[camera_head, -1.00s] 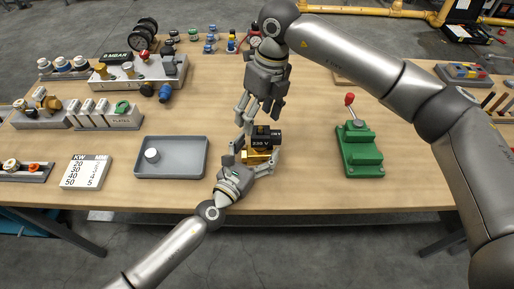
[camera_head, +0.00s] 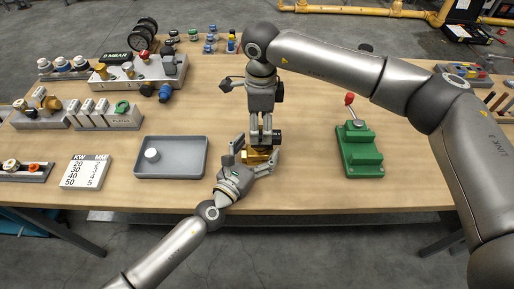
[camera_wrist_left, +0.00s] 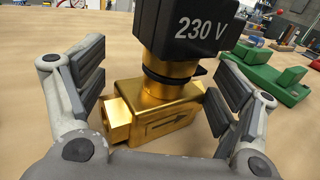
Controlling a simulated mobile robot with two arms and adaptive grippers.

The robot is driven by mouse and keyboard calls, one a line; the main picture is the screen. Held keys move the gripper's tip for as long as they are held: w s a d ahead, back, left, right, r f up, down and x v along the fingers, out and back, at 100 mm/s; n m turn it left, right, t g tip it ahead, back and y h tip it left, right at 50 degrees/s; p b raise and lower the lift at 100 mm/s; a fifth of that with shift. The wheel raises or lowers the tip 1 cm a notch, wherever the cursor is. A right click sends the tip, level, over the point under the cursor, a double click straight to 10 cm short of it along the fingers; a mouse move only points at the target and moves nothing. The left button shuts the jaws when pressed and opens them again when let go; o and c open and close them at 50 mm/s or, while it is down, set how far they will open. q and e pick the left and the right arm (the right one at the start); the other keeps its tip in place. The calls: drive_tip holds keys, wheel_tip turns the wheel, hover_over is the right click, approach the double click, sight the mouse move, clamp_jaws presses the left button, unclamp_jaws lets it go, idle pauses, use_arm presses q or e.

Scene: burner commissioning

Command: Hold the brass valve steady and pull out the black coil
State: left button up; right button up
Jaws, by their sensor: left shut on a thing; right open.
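The brass valve (camera_head: 257,156) sits at the table's front middle; the left wrist view shows its gold block (camera_wrist_left: 155,115) with an arrow on its side. The black coil (camera_wrist_left: 195,35), marked 230 V, stands upright on the valve's stem. In the head view the coil (camera_head: 277,137) is mostly hidden behind my right gripper.
A grey tray (camera_head: 190,172) with a small white cap lies left of my left gripper. A green fixture (camera_head: 360,158) with a red-knobbed lever stands to the right. A white number board (camera_head: 86,171) lies at front left. The wood between valve and green fixture is clear.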

drive_tip(key=shift+f, duration=1.9)
drive_tip(key=shift+r, duration=0.1)
drive_tip(key=c, duration=1.4)
use_arm(q)
drive_tip(key=shift+f, duration=0.15)
use_arm(e)
drive_tip(key=shift+r, duration=3.5)
drive_tip(key=shift+r, duration=1.9)
use_arm(q)
drive_tip(key=o, duration=1.3)
drive_tip(key=shift+o, duration=0.2)
